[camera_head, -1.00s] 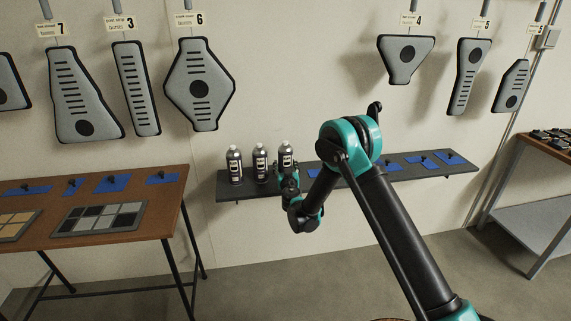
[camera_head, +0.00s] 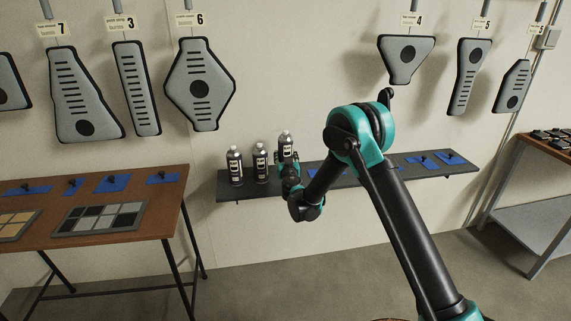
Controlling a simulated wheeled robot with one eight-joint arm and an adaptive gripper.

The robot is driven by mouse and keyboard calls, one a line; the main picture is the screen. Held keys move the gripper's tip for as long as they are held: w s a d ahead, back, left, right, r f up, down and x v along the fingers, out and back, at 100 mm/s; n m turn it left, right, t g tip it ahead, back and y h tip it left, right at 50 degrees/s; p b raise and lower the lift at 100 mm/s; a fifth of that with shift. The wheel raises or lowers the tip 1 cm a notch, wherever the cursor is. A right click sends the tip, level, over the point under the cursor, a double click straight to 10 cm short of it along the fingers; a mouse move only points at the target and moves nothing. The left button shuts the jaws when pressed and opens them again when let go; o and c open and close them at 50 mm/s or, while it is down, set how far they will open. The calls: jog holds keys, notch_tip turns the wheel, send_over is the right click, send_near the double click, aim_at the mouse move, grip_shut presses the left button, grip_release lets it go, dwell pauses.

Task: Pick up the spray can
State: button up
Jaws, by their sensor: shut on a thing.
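Three spray cans with light caps and dark-and-silver bodies are at the left part of the dark wall shelf. The left can (camera_head: 235,166) and the middle can (camera_head: 260,163) stand upright on the shelf (camera_head: 330,181). The right can (camera_head: 285,146) sits higher than the other two, upright, with its lower part hidden by my gripper (camera_head: 288,168). My gripper is shut on this right can. The fingers are small and partly hidden behind my wrist. Whether the can's base is clear of the shelf is hidden.
Several blue pads with dark knobs lie along the shelf to the right (camera_head: 424,160). A brown table (camera_head: 155,205) with a swatch board (camera_head: 100,218) stands at the left. Another table (camera_head: 545,140) stands at the right. Grey panels hang on the wall above.

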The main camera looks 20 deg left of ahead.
aim_at(286, 131)
notch_tip(286, 131, up, 15)
jog(key=shift+r, duration=0.1)
jog(key=o, duration=0.8)
grip_shut()
